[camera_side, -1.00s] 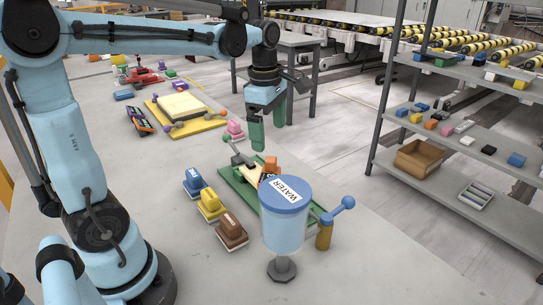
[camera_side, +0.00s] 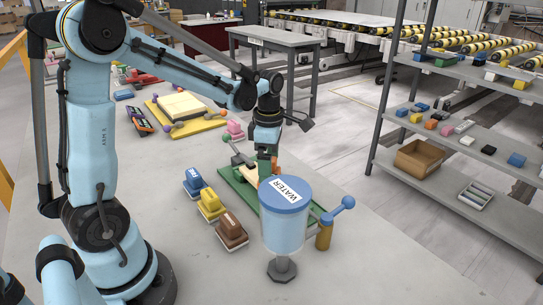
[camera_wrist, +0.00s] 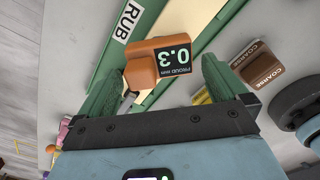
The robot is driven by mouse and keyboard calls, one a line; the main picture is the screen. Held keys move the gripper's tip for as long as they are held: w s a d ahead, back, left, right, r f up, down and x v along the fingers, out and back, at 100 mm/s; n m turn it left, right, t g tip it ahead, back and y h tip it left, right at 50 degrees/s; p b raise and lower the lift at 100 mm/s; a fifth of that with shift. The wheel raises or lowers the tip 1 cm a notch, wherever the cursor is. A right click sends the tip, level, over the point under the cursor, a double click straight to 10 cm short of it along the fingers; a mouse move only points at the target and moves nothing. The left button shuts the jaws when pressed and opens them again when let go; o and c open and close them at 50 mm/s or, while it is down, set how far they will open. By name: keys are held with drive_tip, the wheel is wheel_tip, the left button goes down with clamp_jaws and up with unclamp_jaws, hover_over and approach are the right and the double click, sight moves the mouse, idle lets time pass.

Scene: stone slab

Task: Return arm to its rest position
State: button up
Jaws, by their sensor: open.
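My gripper (camera_side: 266,158) is low over the green board (camera_side: 238,190), beside the water container in the side view. Its two green fingers are spread apart in the wrist view (camera_wrist: 160,85). An orange block (camera_wrist: 160,62) with a "PROUD mm 0.3" label shows beyond and between the fingertips; I cannot tell whether they touch it. In the side view the orange block is mostly hidden behind the gripper. A white "RUB" label (camera_wrist: 128,20) is on the green board in the wrist view.
The blue-lidded "WATER" container (camera_side: 284,225) stands close in front of the board. Blue (camera_side: 194,183), yellow (camera_side: 211,206) and brown (camera_side: 231,232) blocks line the board's left. A yellow tray (camera_side: 208,124) lies behind. A metal shelf (camera_side: 480,125) stands right.

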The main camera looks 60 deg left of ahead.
drive_tip(key=shift+f, duration=0.75)
idle(0.5)
wheel_tip(320, 180, up, 23)
wheel_tip(320, 180, down, 15)
drive_tip(key=d+m, duration=0.1)
drive_tip(key=m, duration=2.6)
drive_tip(key=shift+s+d, duration=0.3)
drive_tip(key=shift+s, duration=0.1)
wheel_tip(320, 180, up, 10)
